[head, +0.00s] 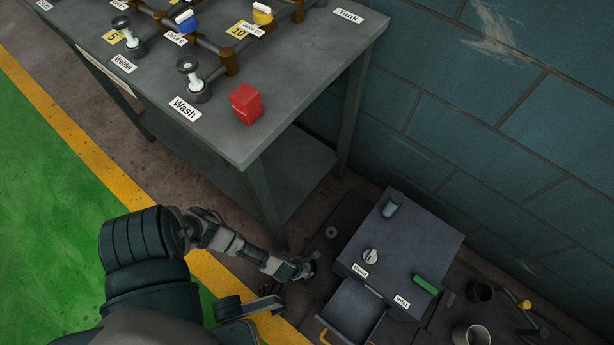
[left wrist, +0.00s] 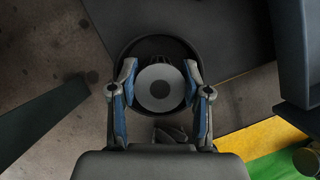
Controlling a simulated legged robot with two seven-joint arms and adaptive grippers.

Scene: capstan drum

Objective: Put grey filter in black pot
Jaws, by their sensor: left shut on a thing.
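My left gripper (head: 306,268) reaches down beside the grey cabinet in the head view. In the left wrist view its two blue-sided fingers (left wrist: 161,92) are shut on the grey filter (left wrist: 160,89), a round grey disc with a darker centre. Around and behind the filter shows the dark round rim of the black pot (left wrist: 152,44). The filter lies within the pot's outline, but I cannot tell how deep it sits or whether it touches the pot. I cannot make out the filter or this pot clearly in the head view. My right gripper is not in view.
The workbench (head: 310,65) carries a red box (head: 246,103). A brick wall (head: 500,110) closes the right side.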

